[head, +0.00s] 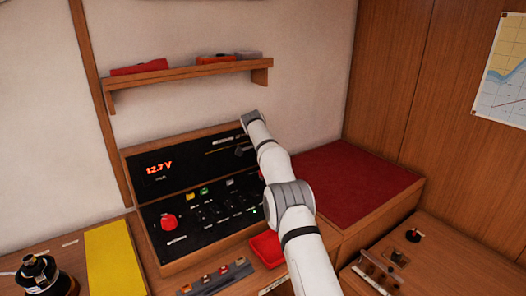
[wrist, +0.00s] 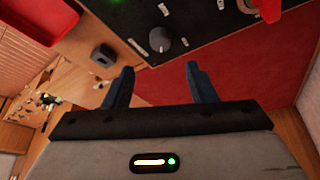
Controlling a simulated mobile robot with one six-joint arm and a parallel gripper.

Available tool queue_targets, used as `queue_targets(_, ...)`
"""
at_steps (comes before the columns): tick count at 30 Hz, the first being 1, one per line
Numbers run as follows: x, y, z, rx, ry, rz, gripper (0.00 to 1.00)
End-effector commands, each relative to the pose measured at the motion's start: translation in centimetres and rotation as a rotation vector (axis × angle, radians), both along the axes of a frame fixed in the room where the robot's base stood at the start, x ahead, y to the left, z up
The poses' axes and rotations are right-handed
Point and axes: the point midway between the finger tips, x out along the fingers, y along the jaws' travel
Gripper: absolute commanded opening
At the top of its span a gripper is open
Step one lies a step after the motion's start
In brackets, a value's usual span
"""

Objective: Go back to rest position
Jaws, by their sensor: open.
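My gripper (wrist: 158,86) shows in the wrist view with its two dark blue fingers spread wide apart and nothing between them. Beyond the fingers are the black panel face with a grey round knob (wrist: 160,36) and a red surface (wrist: 235,75). In the head view my white and grey arm reaches up from the bottom over the right part of the black control panel (head: 185,165). The arm covers part of that panel, and I cannot clearly make out the gripper there.
The panel has a lit 12.7 V display (head: 158,168) and a red knob (head: 169,222). A red tray (head: 266,250) lies beside the arm. A red-topped bench (head: 350,185) is at right, a shelf (head: 190,76) above. A yellow sheet (head: 113,262) and dark lamp-like object (head: 42,275) are at left.

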Motion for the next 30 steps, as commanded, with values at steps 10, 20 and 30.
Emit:
queue_targets(10,-5.9,-1.8,9.1,0.083,0.066,0.356,0.51)
queue_targets(20,-16.5,-3.3,14.6,0.14,0.101,0.726,0.51)
queue_targets(30,-30.6,-4.2,15.1,0.157,0.102,1.089,0.51)
